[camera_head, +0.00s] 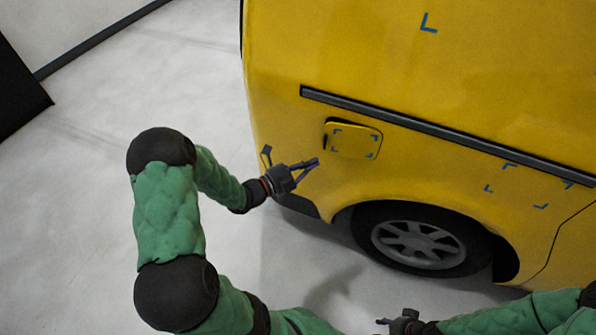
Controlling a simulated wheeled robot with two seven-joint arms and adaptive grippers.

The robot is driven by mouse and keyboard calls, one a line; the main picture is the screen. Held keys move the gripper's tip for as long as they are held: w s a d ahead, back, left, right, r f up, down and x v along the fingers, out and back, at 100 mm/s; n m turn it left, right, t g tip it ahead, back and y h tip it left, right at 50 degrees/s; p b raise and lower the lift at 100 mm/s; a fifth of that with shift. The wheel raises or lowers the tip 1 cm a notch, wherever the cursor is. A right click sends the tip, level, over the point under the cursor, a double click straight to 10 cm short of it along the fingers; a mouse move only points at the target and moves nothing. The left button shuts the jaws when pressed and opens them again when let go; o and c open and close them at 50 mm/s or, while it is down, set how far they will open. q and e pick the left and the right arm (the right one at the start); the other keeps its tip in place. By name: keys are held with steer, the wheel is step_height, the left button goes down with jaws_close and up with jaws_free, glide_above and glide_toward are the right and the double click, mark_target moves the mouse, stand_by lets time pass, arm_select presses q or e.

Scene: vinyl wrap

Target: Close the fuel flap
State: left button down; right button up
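The fuel flap (354,142) is a yellow rounded panel on the side of the yellow van (290,130), above and left of the wheel. It has blue corner marks. A dark strip shows along its left edge, and the flap looks slightly raised there; how far it stands out is hard to tell. My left gripper (316,162) is below and left of the flap, apart from it in the picture. My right gripper (383,321) is at the bottom edge, far below the flap, small and partly cut off.
A dark trim strip (440,132) runs along the van above the flap. The wheel (418,243) is below right of it. More blue corner marks are on the body. The grey floor (80,220) to the left is clear.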

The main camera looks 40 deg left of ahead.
arm_select(q)
steer(key=shift+w+a+b, duration=0.2)
steer(key=shift+w+b, duration=0.2)
steer(key=shift+w, duration=1.05)
steer(key=shift+w+a+b, duration=0.2)
steer(key=shift+w+b, duration=0.2)
steer(key=shift+w, duration=1.05)
arm_select(e)
steer(key=shift+f, duration=0.9)
